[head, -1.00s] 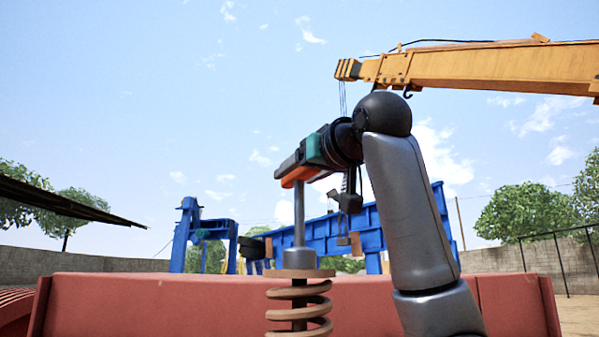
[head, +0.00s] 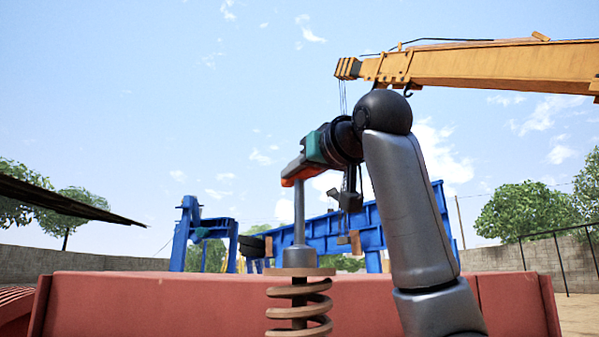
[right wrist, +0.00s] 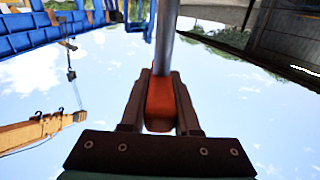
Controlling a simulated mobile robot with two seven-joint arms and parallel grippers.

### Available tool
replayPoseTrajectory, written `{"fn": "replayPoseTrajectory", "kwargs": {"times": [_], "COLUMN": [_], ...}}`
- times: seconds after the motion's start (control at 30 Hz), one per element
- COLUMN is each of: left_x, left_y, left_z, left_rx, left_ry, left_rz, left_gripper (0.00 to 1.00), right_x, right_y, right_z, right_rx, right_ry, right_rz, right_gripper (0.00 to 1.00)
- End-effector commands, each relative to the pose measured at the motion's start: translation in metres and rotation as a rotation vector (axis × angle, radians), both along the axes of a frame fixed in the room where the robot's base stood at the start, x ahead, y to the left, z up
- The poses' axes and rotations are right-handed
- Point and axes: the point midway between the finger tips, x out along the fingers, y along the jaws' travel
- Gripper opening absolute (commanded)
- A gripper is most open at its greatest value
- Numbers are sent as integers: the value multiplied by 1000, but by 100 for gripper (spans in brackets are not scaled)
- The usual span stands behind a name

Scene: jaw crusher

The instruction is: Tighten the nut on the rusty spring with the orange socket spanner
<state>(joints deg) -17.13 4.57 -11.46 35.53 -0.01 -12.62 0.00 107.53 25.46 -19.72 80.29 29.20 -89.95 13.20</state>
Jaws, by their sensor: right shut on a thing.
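The rusty spring (head: 300,308) stands upright at the bottom middle of the head view, with a flat round plate (head: 285,272) on top. The orange socket spanner (head: 299,212) stands upright above it, its grey shaft reaching down to a socket at the plate's centre. The nut is hidden, seemingly under the socket. My right gripper (head: 297,170) is shut on the spanner's orange handle at the top. In the right wrist view the orange handle (right wrist: 160,100) sits between both fingers, with the grey shaft running away from it. My left gripper is not in view.
A red metal wall (head: 150,305) stands behind the spring. Blue steel frames (head: 390,228) stand beyond it. A yellow crane boom (head: 480,66) crosses the upper right, with a hanging hook block near my right arm in the picture. Open sky surrounds the spanner's left side.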

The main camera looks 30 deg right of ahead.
Motion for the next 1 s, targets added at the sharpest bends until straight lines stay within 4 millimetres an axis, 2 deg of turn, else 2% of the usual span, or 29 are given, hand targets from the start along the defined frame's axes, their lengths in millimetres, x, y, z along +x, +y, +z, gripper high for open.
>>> {"fn": "replayPoseTrajectory", "kwargs": {"times": [0.63,1.0], "left_x": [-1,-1], "left_y": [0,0], "left_z": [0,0], "left_rx": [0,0], "left_ry": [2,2], "left_rz": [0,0], "left_gripper": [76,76], "right_x": [0,0], "right_y": [0,0], "right_z": [1,1], "right_rx": [1,0], "right_ry": [-2,-2], "right_rz": [2,70], "right_gripper": [0,0]}}
